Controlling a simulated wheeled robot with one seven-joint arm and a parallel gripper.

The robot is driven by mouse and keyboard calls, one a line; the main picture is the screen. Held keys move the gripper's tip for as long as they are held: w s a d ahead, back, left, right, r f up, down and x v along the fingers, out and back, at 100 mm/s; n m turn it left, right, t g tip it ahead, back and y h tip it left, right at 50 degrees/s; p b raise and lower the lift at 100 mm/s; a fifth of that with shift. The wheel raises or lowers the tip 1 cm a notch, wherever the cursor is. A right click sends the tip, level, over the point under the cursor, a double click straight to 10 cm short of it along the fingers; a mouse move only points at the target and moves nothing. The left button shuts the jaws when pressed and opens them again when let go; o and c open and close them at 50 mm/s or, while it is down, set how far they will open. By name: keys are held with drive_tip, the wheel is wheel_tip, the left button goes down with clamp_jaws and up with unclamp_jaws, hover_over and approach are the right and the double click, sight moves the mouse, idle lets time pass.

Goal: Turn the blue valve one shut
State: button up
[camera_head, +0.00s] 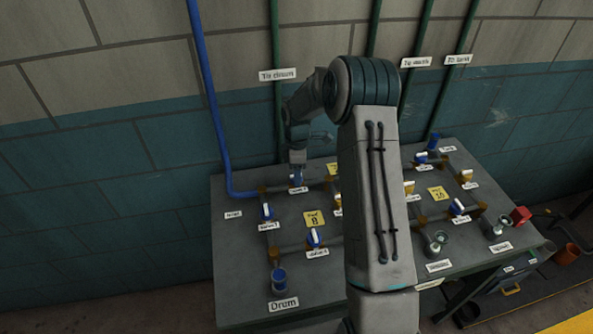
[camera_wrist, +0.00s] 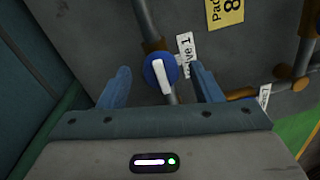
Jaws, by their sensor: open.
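The blue valve one (camera_wrist: 152,71) is a round blue knob with a white bar handle, set on a grey pipe. The bar lies roughly along the pipe. Its label (camera_wrist: 185,46) is partly hidden by a finger, with "ve 1" readable. My gripper (camera_wrist: 160,68) is open, one blue-grey finger on each side of the knob, with a gap on both sides. I cannot tell how far the fingertips are above it. In the head view my gripper (camera_head: 297,164) points down at the table's back left, over the valve one label (camera_head: 298,190), and mostly hides the valve.
Other blue valves with white handles stand nearby on the table (camera_head: 240,265), one at left (camera_head: 267,212) and one in front (camera_head: 314,238). A yellow pad tag (camera_head: 314,218) lies between pipes. A blue pipe (camera_head: 213,110) rises up the wall. My arm hides the table's middle.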

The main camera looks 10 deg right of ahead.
drive_tip(key=shift+f, duration=0.35)
drive_tip(key=c, duration=1)
